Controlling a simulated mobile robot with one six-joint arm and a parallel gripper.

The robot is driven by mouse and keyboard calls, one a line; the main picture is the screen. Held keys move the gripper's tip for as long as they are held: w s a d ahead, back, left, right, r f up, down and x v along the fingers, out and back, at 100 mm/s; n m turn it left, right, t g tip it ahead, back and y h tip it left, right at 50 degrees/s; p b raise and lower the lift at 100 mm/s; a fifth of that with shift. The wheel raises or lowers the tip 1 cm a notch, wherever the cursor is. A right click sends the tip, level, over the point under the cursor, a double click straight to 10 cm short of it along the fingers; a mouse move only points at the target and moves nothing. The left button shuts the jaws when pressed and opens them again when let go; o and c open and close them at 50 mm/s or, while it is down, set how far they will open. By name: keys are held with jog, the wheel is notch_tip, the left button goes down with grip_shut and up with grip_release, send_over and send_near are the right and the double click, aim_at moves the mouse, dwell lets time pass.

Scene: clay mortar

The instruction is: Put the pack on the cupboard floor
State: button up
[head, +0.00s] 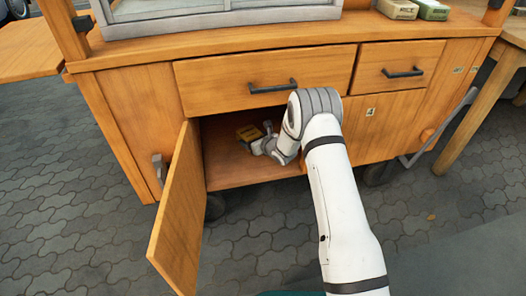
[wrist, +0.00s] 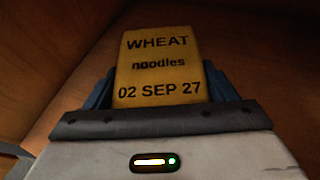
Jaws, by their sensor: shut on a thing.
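The pack (head: 249,132) is a small yellow block inside the open cupboard; in the wrist view the pack (wrist: 160,65) reads "WHEAT noodles 02 SEP 27". My gripper (head: 258,142) reaches into the cupboard and is shut on the pack, with blue fingers at both its sides in the wrist view. The cupboard floor (head: 228,175) is bare wood below and in front of the pack. I cannot tell whether the pack touches the floor. The pack's underside and my fingertips' far ends are hidden.
The cupboard door (head: 178,215) stands open at the left. A closed drawer (head: 265,78) is just above the opening, and another drawer (head: 400,68) is to its right. A closed panel (head: 385,125) bounds the opening on the right. Boxes (head: 397,9) lie on the counter.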

aim_at(253, 156)
jog(key=f, duration=0.2)
jog(key=f+b, duration=0.1)
jog(key=f, duration=0.1)
jog(key=f+b, duration=0.1)
jog(key=f, duration=0.1)
jog(key=shift+s+a, duration=0.15)
jog(key=shift+a, duration=0.25)
jog(key=o, duration=1.2)
jog(key=shift+f, duration=0.15)
